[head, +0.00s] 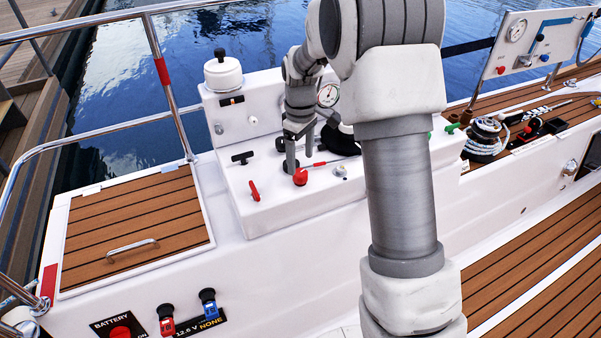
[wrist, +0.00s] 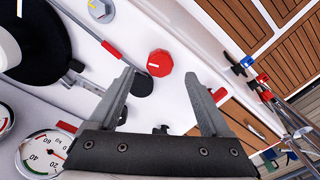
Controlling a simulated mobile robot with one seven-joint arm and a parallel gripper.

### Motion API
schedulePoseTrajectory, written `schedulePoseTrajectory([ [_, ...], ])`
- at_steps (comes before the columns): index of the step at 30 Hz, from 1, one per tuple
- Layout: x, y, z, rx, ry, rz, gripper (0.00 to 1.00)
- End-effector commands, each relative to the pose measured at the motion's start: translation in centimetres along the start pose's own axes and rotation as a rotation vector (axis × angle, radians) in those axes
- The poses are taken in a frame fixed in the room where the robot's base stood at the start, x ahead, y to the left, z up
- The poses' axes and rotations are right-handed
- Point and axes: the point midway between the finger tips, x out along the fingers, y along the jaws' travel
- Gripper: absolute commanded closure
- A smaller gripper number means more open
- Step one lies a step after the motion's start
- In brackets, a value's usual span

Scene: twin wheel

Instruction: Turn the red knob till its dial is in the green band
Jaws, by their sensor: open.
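A red faceted knob (head: 300,176) with a pale pointer line sits on the white console. In the wrist view the red knob (wrist: 159,62) shows whole, just beyond the fingertips and between their lines. My gripper (head: 299,160) is open and empty over the console, with its fingers close above the knob. Its two spread fingers also show in the wrist view (wrist: 159,73). A round white dial (head: 328,95) stands on the console's upright back, partly beside my arm. The wrist view shows this dial (wrist: 42,152) with numbers; I cannot tell its needle against the bands.
A red lever (head: 254,191) and a black T-handle (head: 242,157) stand left of the knob. A grey lever lies close to it in the wrist view (wrist: 95,45). Another panel (head: 528,45) at the far right has a dial and small knobs. A steel rail (head: 110,125) runs left.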

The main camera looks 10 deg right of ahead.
Motion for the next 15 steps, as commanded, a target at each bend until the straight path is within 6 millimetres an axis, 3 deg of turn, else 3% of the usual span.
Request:
schedulePoseTrajectory([
  [1,1.2,-0.1,0.0,0.000,-0.002,-0.002,0.19],
  [6,3.3,-0.1,0.0,0.000,0.000,-0.001,0.19],
  [15,4.1,0.0,0.0,0.000,0.000,-0.001,0.19],
])
